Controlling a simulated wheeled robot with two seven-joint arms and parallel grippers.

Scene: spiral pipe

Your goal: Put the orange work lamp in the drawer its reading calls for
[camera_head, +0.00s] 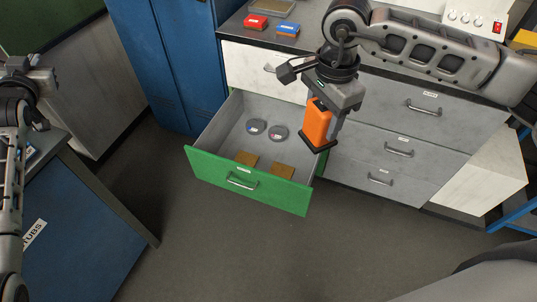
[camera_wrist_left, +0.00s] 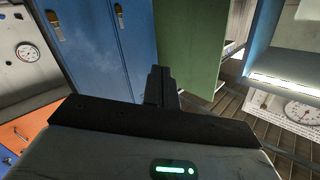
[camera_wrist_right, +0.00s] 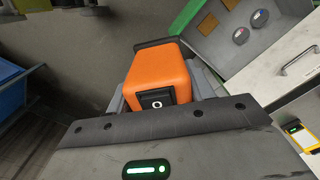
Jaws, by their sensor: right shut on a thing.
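The orange work lamp (camera_head: 317,122) is held in my right gripper (camera_head: 332,126), hanging above the right side of an open drawer. In the right wrist view the lamp (camera_wrist_right: 160,75) sits between the fingers, with a black switch facing the camera. Its reading cannot be made out. The open drawer (camera_head: 215,172) has a green front and is pulled far out. Inside it lie two grey round items (camera_head: 257,127) and two brown blocks (camera_head: 246,158). My left gripper (camera_head: 42,78) is at the far left, empty, and its fingers look together in the left wrist view (camera_wrist_left: 159,85).
Grey drawers with handles (camera_head: 398,152), closed, stand to the right. A white drawer (camera_head: 262,68) is closed above the open one. A red box (camera_head: 256,22) and a blue box (camera_head: 287,29) sit on the counter. A blue cabinet (camera_head: 165,60) stands behind. The floor in front is clear.

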